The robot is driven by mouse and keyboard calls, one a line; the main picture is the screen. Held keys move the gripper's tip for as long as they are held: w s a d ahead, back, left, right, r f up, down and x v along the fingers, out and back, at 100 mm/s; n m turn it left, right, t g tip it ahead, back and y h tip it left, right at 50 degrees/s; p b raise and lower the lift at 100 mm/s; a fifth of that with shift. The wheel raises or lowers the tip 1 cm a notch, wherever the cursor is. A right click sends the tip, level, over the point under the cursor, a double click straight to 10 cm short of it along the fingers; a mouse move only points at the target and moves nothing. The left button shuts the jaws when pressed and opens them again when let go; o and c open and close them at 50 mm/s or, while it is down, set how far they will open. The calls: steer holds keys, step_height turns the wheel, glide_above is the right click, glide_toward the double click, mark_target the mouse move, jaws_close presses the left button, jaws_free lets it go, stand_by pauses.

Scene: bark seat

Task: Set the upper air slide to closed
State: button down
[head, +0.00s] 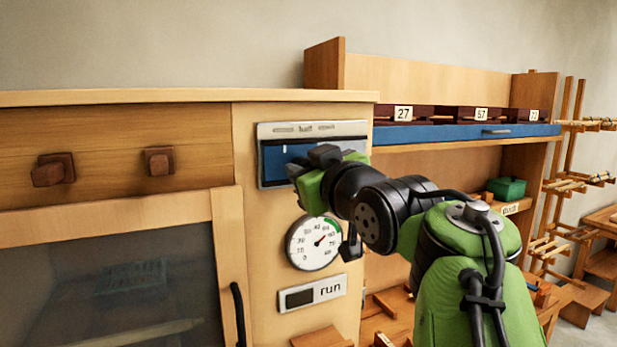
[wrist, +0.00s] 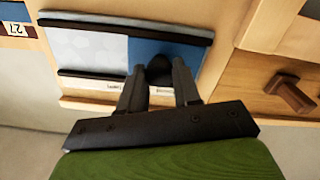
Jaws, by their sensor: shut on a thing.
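The upper air slide (head: 275,158) is a blue plate in a pale metal frame on the wooden cabinet's front post. The label above its middle reads "half"; the other labels are too small to read. My gripper (head: 318,165) is at the slide's middle to right part and hides it there. In the wrist view, which is turned over, the blue plate (wrist: 178,45) covers the right part of the frame and a pale grey panel (wrist: 85,45) shows at left. My gripper (wrist: 160,88) is shut on the dark knob (wrist: 159,70) at the blue plate's edge.
Below the slide are a round dial (head: 314,243) and a "run" plate (head: 312,293). At left are a drawer with wooden knobs (head: 53,170) and a glazed door with a dark handle (head: 238,315). Shelves with numbered boxes (head: 404,113) stand at right.

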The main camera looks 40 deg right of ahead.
steer(key=c, duration=0.8)
jaws_free()
steer(key=shift+w+a, duration=0.15)
steer(key=shift+a, duration=0.2)
steer(key=shift+d, duration=0.15)
steer(key=b+v, duration=0.2)
steer(key=v, duration=1.4)
